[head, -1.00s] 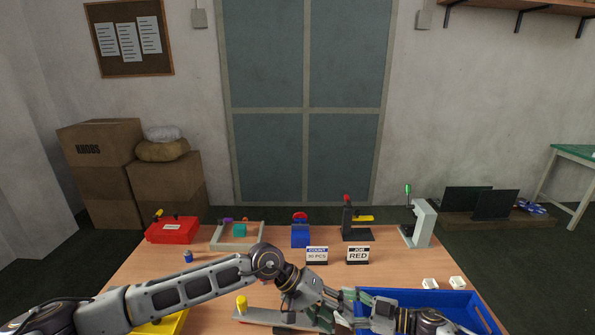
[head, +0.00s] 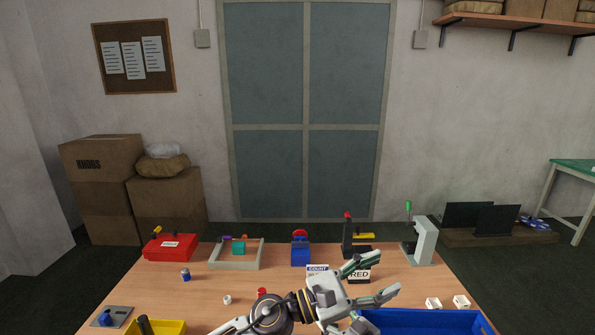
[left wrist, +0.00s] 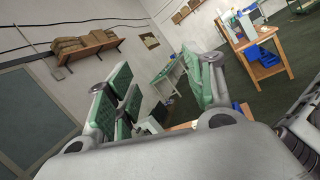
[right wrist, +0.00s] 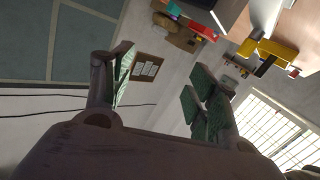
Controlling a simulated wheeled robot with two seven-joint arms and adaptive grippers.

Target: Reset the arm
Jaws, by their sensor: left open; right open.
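My left gripper (head: 382,277) is open and empty above the right-middle of the table, its fingers pointing right. It partly covers the count sign (head: 317,268) and the sign reading RED (head: 360,275). In the left wrist view my left gripper (left wrist: 163,75) shows green-padded fingers spread apart with nothing between them. My right gripper (right wrist: 160,72) is also open and empty in the right wrist view; I cannot pick it out in the head view.
A blue bin (head: 420,318) stands front right, with white blocks (head: 433,303) behind it. A yellow bin (head: 172,326) is front left. Along the back are a red box (head: 170,248), a grey tray (head: 222,264), a blue device (head: 301,255) and a grey press (head: 424,240).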

